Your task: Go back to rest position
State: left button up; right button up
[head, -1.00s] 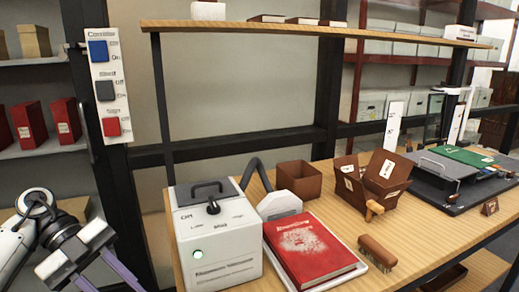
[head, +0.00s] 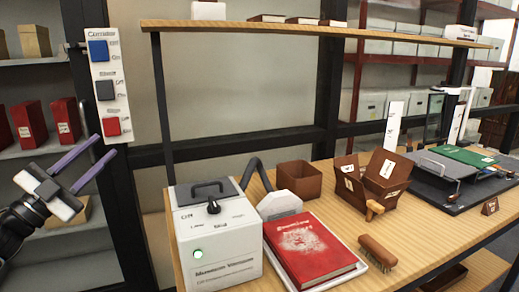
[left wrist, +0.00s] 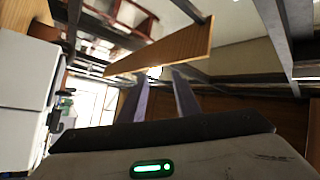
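My left gripper (head: 103,153) is in the head view at the left, raised in front of the shelves, just below and left of the switch panel. Its two purple-grey fingers are spread apart with nothing between them. The same gripper fingers (left wrist: 160,97) show apart and empty in the left wrist view. My right gripper is not in either view.
A white machine (head: 215,237) with a green light stands at the table's near left corner. A red book (head: 308,248), a brush (head: 377,252) and brown boxes (head: 299,179) are on the wooden table. The switch panel (head: 106,87) hangs on a black post close to my gripper.

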pick_arm(q)
jog(key=w+a+f+n+t+y, duration=0.1)
jog(key=w+a+f+n+y, duration=0.1)
jog(key=a+n+y, duration=0.4)
jog(key=w+a+f+n+y, duration=0.2)
jog(key=a+n+y, duration=0.2)
jog(key=a+y, duration=0.4)
jog(key=a+f+n+g+y, duration=0.4)
jog(key=a+f+g, duration=0.1)
jog(key=f, duration=0.3)
jog(key=s+d+f+m+g+h, duration=0.1)
jog(key=s+d+f+h, duration=0.1)
jog(key=s+d+f, duration=0.6)
jog(key=s+d+f+g+h, duration=0.1)
jog(key=d+f+h, duration=0.1)
jog(key=d+f, duration=0.7)
jog(key=s+d+f+m+g+h, duration=0.15)
jog(key=s+d+f, duration=0.35)
jog(key=f, duration=0.7)
jog(key=s+d+f+n+g+h, duration=0.1)
jog(key=s+d+f, duration=0.2)
jog(key=s+d, duration=0.3)
jog(key=s+d+f+g+h, duration=0.1)
jog(key=s+d+f, duration=0.2)
jog(key=s, duration=0.8)
jog(key=s+d+f+n+g+h+p, duration=0.1)
jog(key=s+d+f, duration=0.2)
jog(key=s+d, duration=0.5)
jog(key=shift+s+d+n+g, duration=0.35)
jog(key=shift+s, duration=0.2)
